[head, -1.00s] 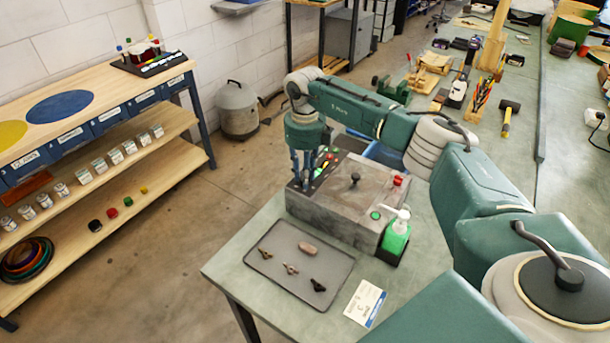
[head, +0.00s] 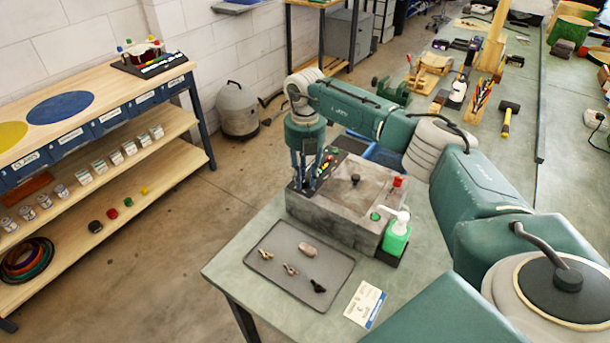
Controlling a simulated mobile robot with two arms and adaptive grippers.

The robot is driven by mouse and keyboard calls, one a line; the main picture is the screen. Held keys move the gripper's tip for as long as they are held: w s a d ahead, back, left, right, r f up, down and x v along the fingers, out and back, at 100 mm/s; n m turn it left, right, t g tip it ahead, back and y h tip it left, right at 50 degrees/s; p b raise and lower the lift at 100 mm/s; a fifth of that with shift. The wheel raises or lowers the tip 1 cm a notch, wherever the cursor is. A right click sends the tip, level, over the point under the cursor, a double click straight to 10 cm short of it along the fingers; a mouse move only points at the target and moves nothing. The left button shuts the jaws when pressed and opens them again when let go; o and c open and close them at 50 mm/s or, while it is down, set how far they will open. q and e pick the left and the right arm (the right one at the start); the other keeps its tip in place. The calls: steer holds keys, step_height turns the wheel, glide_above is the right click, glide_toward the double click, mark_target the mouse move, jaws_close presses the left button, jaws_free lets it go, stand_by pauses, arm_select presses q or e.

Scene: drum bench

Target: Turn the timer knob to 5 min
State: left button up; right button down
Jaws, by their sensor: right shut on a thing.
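A grey box-shaped machine (head: 335,221) stands on the green bench, with a dark knob (head: 355,180) on its top. A red button (head: 397,181) and a green button (head: 375,216) also show on it. My right gripper (head: 303,186) points down at the box's far left end, by a dark panel with coloured parts (head: 330,161). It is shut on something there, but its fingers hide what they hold. I cannot make out the timer knob or its marks. My left gripper is not in view.
A green pump bottle (head: 396,237) stands at the box's right front corner. A grey tray (head: 299,266) with several small parts and a white card (head: 365,303) lie in front. My right arm spans the bench above the box.

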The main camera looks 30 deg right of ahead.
mark_target(305, 179)
steer(key=m, duration=0.4)
steer(key=shift+r+m+p, duration=0.15)
steer(key=shift+m+p, duration=0.15)
steer(key=shift+p, duration=0.05)
steer(key=shift+m+p, duration=0.45)
steer(key=shift+m, duration=1.85)
steer(key=shift+w, duration=0.1)
steer(key=c, duration=1.5)
jaws_free()
steer(key=shift+o, duration=0.2)
step_height(305, 179, up, 12)
